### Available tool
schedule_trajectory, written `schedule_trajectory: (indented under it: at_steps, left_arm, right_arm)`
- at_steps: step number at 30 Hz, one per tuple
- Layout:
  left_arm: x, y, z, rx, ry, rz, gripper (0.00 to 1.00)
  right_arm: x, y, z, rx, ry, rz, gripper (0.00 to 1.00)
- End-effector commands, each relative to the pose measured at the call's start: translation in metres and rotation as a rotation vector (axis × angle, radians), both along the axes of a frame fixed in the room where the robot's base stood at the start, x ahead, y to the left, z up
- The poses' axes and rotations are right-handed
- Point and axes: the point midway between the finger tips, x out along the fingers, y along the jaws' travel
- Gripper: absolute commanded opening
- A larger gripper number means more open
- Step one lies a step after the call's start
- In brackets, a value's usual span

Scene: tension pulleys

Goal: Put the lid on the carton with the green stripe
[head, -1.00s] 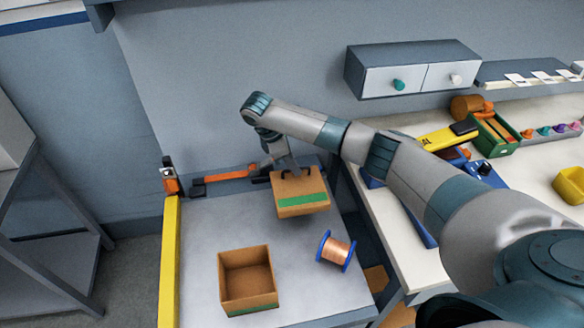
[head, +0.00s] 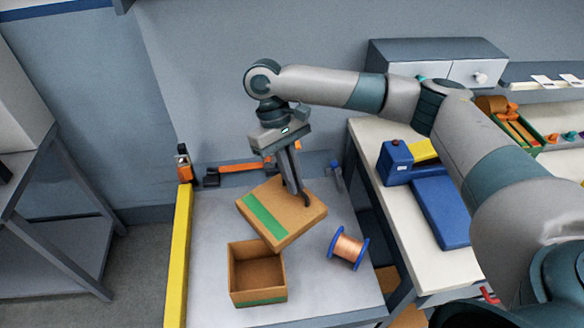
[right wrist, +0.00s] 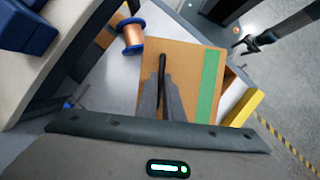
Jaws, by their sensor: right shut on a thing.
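The lid (head: 283,213) is a flat brown cardboard piece with a green stripe. It is tilted and held above the table, just behind and above the carton. My right gripper (head: 305,198) is shut on the lid near its right side. In the right wrist view the lid (right wrist: 182,70) lies beyond the fingers (right wrist: 162,62), its green stripe to the right. The open carton (head: 258,298) stands upright on the grey table with a green stripe low on its front wall; its inside looks empty. In the right wrist view the lid hides most of the carton.
A copper wire spool (head: 348,247) with blue flanges lies right of the carton. A yellow rail (head: 178,255) runs along the table's left edge. An orange-handled tool (head: 245,168) lies at the back. A white bench (head: 425,262) with a blue device stands at the right.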

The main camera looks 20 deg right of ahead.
Motion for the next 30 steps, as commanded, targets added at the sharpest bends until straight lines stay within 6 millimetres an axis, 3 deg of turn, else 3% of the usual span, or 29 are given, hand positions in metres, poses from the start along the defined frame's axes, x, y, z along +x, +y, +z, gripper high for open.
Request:
schedule_trajectory:
  at_steps: [3, 9, 21, 25, 26, 30]
  left_arm:
    - [0.0, 0.0, -0.003, 0.0, 0.0, 0.0, 0.66]
    - [0.0, 0.0, -0.005, 0.0, 0.0, 0.0, 0.66]
    - [0.0, 0.0, -0.005, 0.0, 0.0, 0.0, 0.66]
    - [0.0, 0.0, -0.005, 0.0, 0.0, 0.0, 0.35]
    - [0.0, 0.0, -0.005, 0.0, 0.0, 0.0, 0.31]
    - [0.001, 0.0, -0.005, 0.0, -0.001, 0.0, 0.31]
  right_arm:
    - [-0.029, 0.002, 0.011, 0.0, -0.004, -0.113, 0.0]
    - [-0.064, 0.005, 0.023, 0.0, -0.002, -0.249, 0.0]
    - [-0.073, 0.006, 0.027, -0.001, -0.002, -0.29, 0.0]
    - [-0.073, 0.006, 0.027, -0.002, -0.002, -0.288, 0.0]
    - [-0.073, 0.006, 0.027, -0.002, -0.002, -0.288, 0.0]
    - [-0.073, 0.006, 0.027, -0.001, -0.003, -0.288, 0.0]
